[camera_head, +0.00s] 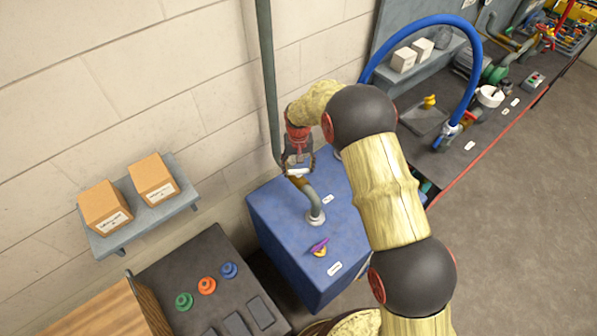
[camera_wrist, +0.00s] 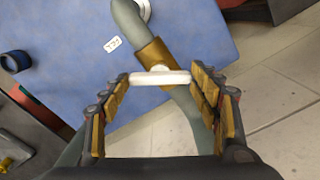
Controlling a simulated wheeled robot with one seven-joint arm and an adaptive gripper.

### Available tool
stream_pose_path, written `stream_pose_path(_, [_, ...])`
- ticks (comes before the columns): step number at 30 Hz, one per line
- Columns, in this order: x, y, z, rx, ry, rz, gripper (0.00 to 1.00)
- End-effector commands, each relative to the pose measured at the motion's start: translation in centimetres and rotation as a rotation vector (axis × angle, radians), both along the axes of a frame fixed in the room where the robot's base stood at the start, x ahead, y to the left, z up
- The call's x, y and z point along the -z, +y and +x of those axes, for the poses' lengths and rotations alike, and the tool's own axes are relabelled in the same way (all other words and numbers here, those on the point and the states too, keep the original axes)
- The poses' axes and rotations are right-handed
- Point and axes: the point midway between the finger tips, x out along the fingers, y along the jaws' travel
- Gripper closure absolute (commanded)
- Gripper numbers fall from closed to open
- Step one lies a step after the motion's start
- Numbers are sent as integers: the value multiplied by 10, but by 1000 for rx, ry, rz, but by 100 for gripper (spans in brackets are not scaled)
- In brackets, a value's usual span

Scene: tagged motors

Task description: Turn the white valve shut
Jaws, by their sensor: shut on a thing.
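The white valve (camera_wrist: 160,78) is a short white bar handle on a brass-coloured body (camera_wrist: 155,58), set in a grey-green pipe (camera_wrist: 188,112). In the wrist view the bar lies slantwise across the pipe. My gripper (camera_wrist: 160,80) is shut on the bar, with a fingertip at each of its ends. In the head view my gripper (camera_head: 298,152) reaches down to the valve (camera_head: 298,171) from above, near the wall. The pipe bends down from there into a flange on top of the blue cabinet (camera_head: 285,215). My gripper partly hides the valve there.
A purple and yellow knob (camera_head: 319,248) sits on the cabinet top. A tall grey pipe (camera_head: 267,80) rises along the wall. A shelf (camera_head: 150,218) with two boxes and a dark button panel (camera_head: 190,262) stand to the left. A workbench with a blue hose (camera_head: 440,20) is right.

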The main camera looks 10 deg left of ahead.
Motion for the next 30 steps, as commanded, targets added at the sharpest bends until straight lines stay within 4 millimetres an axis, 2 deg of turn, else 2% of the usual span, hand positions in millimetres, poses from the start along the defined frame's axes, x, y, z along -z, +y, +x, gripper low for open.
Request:
stream_pose_path(15, [0,1,1,-425,-3,1,63])
stream_pose_path(30, [-1,1,1,-577,-3,1,63])
